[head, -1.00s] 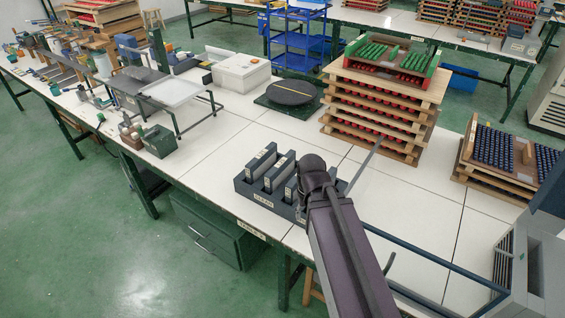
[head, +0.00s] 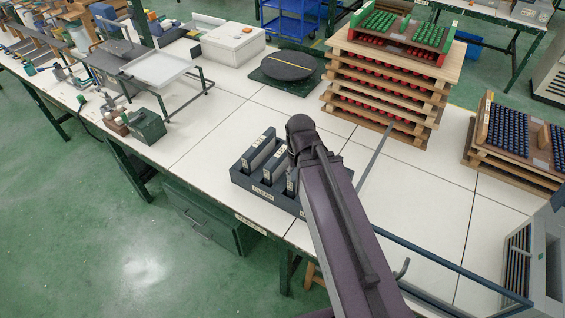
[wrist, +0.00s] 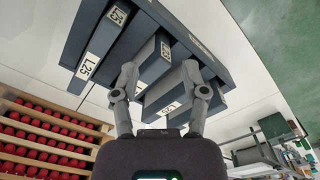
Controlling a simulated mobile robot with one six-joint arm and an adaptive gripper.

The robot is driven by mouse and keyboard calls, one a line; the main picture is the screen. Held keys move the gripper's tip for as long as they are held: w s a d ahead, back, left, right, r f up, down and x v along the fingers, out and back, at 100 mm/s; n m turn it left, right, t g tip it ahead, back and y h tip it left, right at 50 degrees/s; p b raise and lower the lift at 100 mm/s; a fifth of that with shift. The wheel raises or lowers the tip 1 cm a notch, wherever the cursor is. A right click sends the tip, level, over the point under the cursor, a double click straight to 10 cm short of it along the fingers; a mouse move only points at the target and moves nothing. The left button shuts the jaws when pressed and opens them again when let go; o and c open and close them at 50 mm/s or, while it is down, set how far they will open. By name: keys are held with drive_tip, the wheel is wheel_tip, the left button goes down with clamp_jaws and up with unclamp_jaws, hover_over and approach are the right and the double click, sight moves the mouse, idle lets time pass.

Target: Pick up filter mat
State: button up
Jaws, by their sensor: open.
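The filter mats appear to be the dark grey labelled slabs standing in a dark rack (head: 240,182) near the table's front edge. One slab (head: 262,150) shows at the rack's left, and another (head: 276,168) stands beside it. My arm covers the rack's right part. In the wrist view, my gripper (wrist: 160,68) is open and faces the rack (wrist: 185,28). A slab (wrist: 152,68) shows between its fingers, with pale labels on its edge. Another slab marked L25 (wrist: 98,45) lies left of the fingers. I cannot tell whether the fingers touch any slab.
A stack of wooden trays with red parts (head: 385,85) stands behind the rack, with a black turntable (head: 290,66) to its left. A thin grey bar (head: 375,155) rises right of my arm. A green box (head: 147,126) stands left. White tabletop between is clear.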

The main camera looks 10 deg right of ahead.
drive_tip(key=shift+o, duration=0.4)
drive_tip(key=shift+a, duration=0.2)
drive_tip(key=shift+o, duration=1.4)
drive_tip(key=m, duration=0.9)
hover_over(281, 151)
drive_tip(key=shift+s+a+r, duration=0.1)
drive_tip(key=shift+s+r, duration=0.05)
wheel_tip(281, 151, down, 9)
drive_tip(key=b, duration=0.8)
drive_tip(key=shift+r, duration=0.2)
drive_tip(key=shift+f, duration=0.1)
drive_tip(key=shift+f+b, duration=2.5)
drive_tip(key=shift+b, duration=0.25)
